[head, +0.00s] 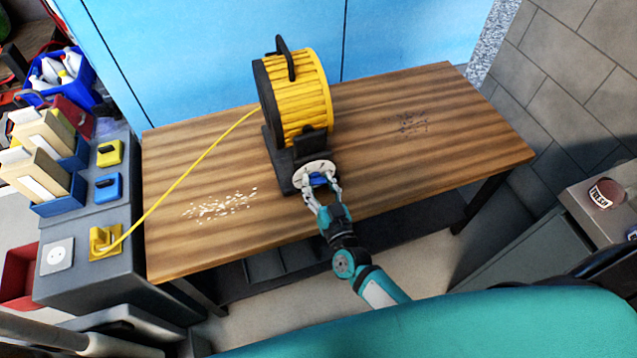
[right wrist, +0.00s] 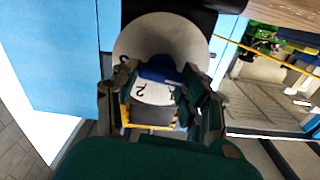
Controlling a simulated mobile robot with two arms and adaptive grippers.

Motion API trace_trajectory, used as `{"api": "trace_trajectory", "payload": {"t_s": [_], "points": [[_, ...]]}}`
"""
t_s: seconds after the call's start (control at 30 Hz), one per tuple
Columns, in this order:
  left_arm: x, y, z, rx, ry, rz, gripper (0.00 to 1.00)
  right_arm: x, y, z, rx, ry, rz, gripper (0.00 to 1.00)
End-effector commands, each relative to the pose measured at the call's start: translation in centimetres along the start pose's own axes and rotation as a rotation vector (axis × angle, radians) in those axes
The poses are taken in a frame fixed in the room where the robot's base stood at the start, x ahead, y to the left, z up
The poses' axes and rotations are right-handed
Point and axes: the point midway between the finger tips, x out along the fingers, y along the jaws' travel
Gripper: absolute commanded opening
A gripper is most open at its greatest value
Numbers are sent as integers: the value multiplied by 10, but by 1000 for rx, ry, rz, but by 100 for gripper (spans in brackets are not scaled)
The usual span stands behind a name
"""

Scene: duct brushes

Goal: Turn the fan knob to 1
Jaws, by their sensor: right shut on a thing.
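A yellow ribbed drum-shaped fan (head: 303,100) with a black side and handle stands on the wooden table (head: 400,155). A round white dial (head: 313,166) sits at its front on a dark base. My right gripper (head: 321,186) reaches the dial from the front and is shut on a blue knob (head: 318,180) there. The knob also shows in the right wrist view (right wrist: 158,69) between the fingers, in front of the pale dial (right wrist: 160,32). A "2" is legible below it; another mark beside it is partly covered by a finger. The knob's exact setting cannot be told.
A yellow cable (head: 178,183) runs across the table to a yellow plug (head: 105,241) on the grey cabinet at left. White specks (head: 220,207) and dark specks (head: 412,123) lie on the tabletop. The table's right half is otherwise clear.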

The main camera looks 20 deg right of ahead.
Motion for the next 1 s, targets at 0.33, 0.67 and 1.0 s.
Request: {"api": "trace_trajectory", "payload": {"t_s": [0.33,0.67,1.0], "points": [[4,-1,0,-1,0,-1,36,0,1,1,305,-1,-1,11],[10,-1,1,-2,0,-2,36,0,3,2,608,-1,0,11],[16,-1,1,-2,0,-2,36,0,4,3,828,-1,1,11]]}}
